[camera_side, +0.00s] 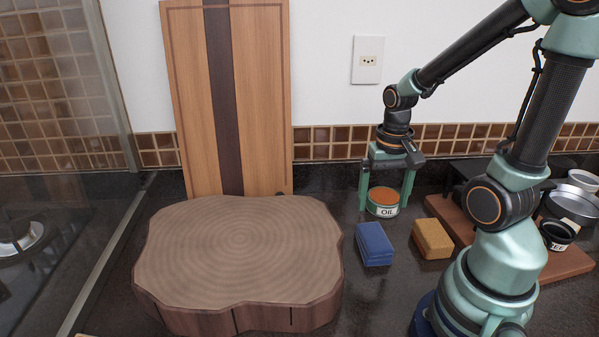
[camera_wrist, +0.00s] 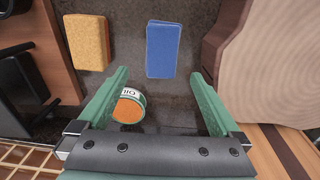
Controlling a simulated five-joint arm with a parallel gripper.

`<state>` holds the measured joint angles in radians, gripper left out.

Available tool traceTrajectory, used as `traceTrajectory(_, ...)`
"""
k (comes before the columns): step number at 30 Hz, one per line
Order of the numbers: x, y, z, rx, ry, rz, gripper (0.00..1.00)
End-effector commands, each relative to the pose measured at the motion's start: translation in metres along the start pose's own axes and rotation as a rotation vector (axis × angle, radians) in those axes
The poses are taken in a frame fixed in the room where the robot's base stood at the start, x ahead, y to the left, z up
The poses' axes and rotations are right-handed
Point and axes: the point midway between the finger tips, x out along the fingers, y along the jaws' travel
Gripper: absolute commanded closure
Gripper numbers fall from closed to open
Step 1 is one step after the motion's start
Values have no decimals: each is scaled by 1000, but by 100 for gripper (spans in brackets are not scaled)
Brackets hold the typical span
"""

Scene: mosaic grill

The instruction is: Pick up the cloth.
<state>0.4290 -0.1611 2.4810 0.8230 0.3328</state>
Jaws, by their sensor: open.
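A blue folded block (camera_side: 374,244), which looks like the cloth, lies flat on the dark counter; it also shows at the top middle of the wrist view (camera_wrist: 165,50). My gripper (camera_side: 386,204) points down beyond it in the side view, fingers wide open, and does not touch it. In the wrist view the block lies beyond the fingertips (camera_wrist: 158,74). A small round can marked OIL (camera_side: 384,203), with an orange top, stands between my fingers. In the wrist view the can (camera_wrist: 129,108) is close to the left finger; whether they touch is unclear.
A mustard-yellow sponge-like block (camera_side: 433,239) lies right of the blue one, with a gap between. A thick wooden slab (camera_side: 240,245) stands close on the left. A wooden board (camera_side: 570,262) with pans and a cup is at right. A tall cutting board (camera_side: 185,100) leans on the wall.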

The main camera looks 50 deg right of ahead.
Motion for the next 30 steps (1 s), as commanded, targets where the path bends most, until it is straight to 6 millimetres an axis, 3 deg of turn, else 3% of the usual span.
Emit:
traceTrajectory(9, 46, 0, 2, -2, -6, 2, 0)
traceTrajectory(22, 70, -1, 1, -3, -2, 1, 0)
traceTrajectory(30, 100, -4, 1, -2, -4, 2, 0)
